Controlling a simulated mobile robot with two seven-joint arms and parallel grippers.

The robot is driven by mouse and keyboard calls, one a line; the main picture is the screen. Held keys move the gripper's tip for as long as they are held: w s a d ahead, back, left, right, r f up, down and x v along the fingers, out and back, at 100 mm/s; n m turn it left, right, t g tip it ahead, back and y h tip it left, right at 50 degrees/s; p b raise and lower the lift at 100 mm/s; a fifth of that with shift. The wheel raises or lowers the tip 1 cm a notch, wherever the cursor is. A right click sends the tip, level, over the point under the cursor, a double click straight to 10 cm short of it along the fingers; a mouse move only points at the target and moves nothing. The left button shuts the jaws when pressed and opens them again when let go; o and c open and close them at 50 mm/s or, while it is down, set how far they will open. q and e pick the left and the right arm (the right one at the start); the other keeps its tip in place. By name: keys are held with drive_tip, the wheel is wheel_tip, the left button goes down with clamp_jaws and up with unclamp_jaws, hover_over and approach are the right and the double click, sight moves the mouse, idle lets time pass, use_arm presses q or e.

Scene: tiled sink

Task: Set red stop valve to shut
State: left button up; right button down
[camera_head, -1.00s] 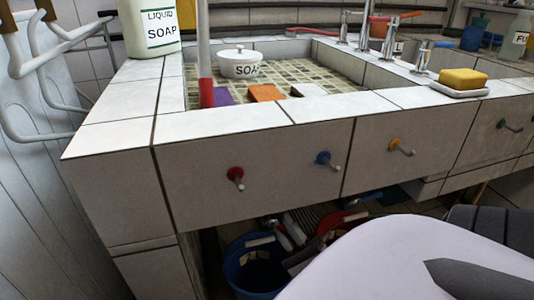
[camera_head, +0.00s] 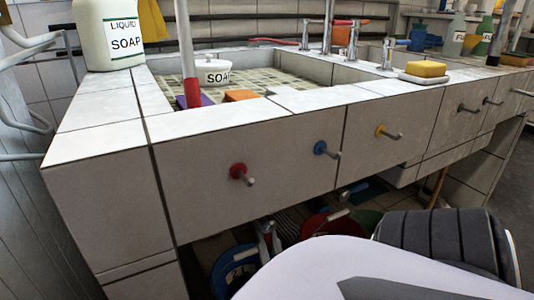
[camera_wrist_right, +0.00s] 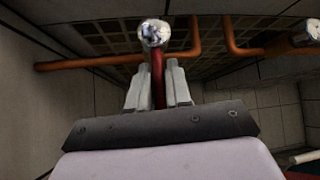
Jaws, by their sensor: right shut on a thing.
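The red stop valve shows in the right wrist view as a red lever (camera_wrist_right: 158,82) running down from a round silver fitting (camera_wrist_right: 153,33), near orange-brown pipes under the sink. My right gripper (camera_wrist_right: 158,90) has its two grey fingers on either side of the red lever and is shut on it. The lever's lower end is hidden behind the dark gripper body. In the head view I cannot make out the right gripper's fingers or this lever. My left gripper is not in view.
The tiled sink front (camera_head: 215,205) carries red (camera_head: 238,171), blue (camera_head: 320,148) and yellow (camera_head: 381,131) knobs with metal pins. Blue (camera_head: 228,277) and red (camera_head: 320,224) containers crowd the floor beneath. A second silver fitting (camera_wrist_right: 314,32) sits at the right in the wrist view.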

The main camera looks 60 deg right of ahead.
drive_tip(key=shift+a+m+g+h, duration=0.1)
drive_tip(key=shift+m+g+h, duration=0.5)
drive_tip(key=shift+m+h, duration=0.15)
drive_tip(key=c, duration=1.2)
unclamp_jaws()
drive_tip(key=shift+o, duration=0.2)
